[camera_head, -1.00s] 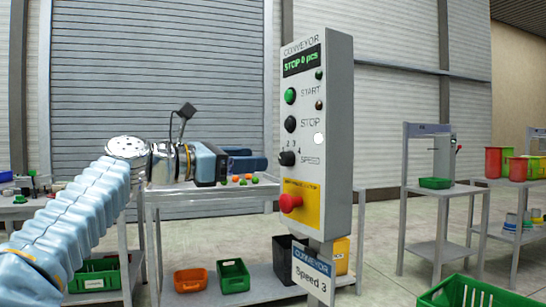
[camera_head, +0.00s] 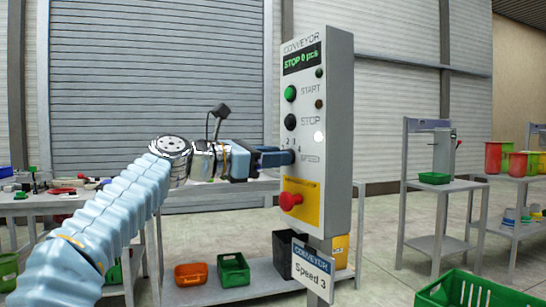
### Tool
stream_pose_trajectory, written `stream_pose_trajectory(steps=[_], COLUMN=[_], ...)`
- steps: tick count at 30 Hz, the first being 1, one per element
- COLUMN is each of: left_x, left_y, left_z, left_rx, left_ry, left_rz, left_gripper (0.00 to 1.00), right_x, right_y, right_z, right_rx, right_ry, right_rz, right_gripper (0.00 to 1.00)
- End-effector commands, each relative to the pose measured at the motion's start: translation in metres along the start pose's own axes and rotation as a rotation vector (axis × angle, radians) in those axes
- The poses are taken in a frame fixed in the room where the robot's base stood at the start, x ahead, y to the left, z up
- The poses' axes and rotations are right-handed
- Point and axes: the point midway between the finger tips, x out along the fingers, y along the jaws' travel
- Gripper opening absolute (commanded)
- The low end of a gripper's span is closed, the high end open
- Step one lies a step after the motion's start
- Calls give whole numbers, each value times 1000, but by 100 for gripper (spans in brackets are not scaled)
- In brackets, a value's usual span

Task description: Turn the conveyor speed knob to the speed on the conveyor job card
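The conveyor control box (camera_head: 341,130) stands upright on a post, its display reading "STOP 0 pcs". The job card (camera_head: 312,275) below it reads "CONVEYOR Speed 3". My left gripper (camera_head: 288,157) reaches in from the left with its blue fingers at the speed knob's place, just left of the "SPEED" label. The fingers hide the knob and its pointer, so I cannot tell its setting or whether they are shut on it. Part of the number scale shows above the fingers. My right gripper is not in view.
Above the fingers are the green start button (camera_head: 290,93) and the black stop button (camera_head: 290,122). The red emergency stop (camera_head: 291,201) on a yellow plate sits close below. A table with a lower shelf holding an orange bin (camera_head: 191,274) and a green bin (camera_head: 233,270) stands behind.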

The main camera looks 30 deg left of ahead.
Motion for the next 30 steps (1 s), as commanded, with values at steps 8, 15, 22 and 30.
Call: stream_pose_trajectory(steps=[8, 15, 22, 30], left_x=[0, 0, 0, 0], left_y=[0, -1, -2, -2], left_z=[0, 0, 0, -1], left_rx=[11, 99, 279, 536], left_ry=[0, 0, -1, 0], left_rz=[0, -1, -1, -1], left_gripper=[4, 4, 4, 4], right_x=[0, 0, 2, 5], right_y=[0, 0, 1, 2], right_z=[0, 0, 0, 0], right_rx=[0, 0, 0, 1], right_ry=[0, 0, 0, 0], right_rz=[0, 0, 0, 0], right_gripper=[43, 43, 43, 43])
